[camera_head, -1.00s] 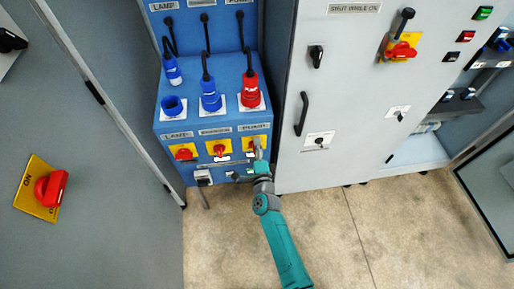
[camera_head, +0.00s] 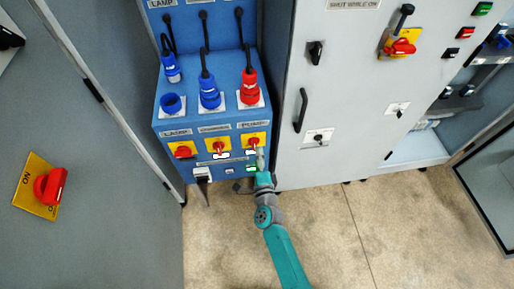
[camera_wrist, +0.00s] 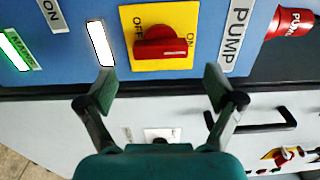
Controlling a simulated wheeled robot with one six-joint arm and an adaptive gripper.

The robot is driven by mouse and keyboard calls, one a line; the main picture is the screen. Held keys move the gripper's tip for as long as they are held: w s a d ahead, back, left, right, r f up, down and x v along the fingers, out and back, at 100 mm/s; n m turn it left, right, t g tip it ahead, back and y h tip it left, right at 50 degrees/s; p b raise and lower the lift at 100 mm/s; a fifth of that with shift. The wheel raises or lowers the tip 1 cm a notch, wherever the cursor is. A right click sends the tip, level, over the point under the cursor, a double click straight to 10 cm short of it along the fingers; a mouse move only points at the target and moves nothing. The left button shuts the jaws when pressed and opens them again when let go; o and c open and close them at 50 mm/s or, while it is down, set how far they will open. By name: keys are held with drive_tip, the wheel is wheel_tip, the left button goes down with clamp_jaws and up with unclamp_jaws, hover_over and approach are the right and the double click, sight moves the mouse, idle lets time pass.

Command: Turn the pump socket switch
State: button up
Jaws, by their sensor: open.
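The pump socket switch is a red rotary handle (camera_wrist: 162,42) on a yellow plate (camera_wrist: 138,62) marked OFF and ON, beside the PUMP label (camera_wrist: 236,35) in the wrist view. In the head view the switch (camera_head: 253,142) is the rightmost of the row on the blue socket panel. My open, empty gripper (camera_wrist: 160,90) faces it, with its fingertips apart and short of the handle in the picture. In the head view my gripper (camera_head: 259,158) is just below the switch and partly covers its lower edge.
Two similar switches, the lamp switch (camera_head: 183,150) and a middle one (camera_head: 219,146), are to the left. A red plug (camera_head: 249,88) is above the pump switch. A grey cabinet with a black handle (camera_head: 301,110) stands close on the right. The floor below is clear.

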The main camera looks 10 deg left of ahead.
drive_tip(key=v, duration=0.6)
drive_tip(key=shift+s, duration=0.35)
drive_tip(key=shift+d, duration=0.15)
idle(0.3)
drive_tip(key=s+d+r+n+h, duration=0.2)
drive_tip(key=s+d+n, duration=0.5)
drive_tip(key=s+d, duration=1.2)
drive_tip(key=s+d+r+n+g+h, duration=0.1)
drive_tip(key=s+d+r+n, duration=0.1)
drive_tip(key=s+r+n, duration=0.2)
drive_tip(key=s+d+r+n+g+h, duration=0.1)
drive_tip(key=s+r+n, duration=0.3)
drive_tip(key=s+r, duration=0.7)
drive_tip(key=s+h, duration=0.1)
drive_tip(key=s, duration=0.4)
drive_tip(key=shift+s+d+g, duration=0.3)
drive_tip(key=shift+d, duration=0.05)
drive_tip(key=shift+r, duration=0.1)
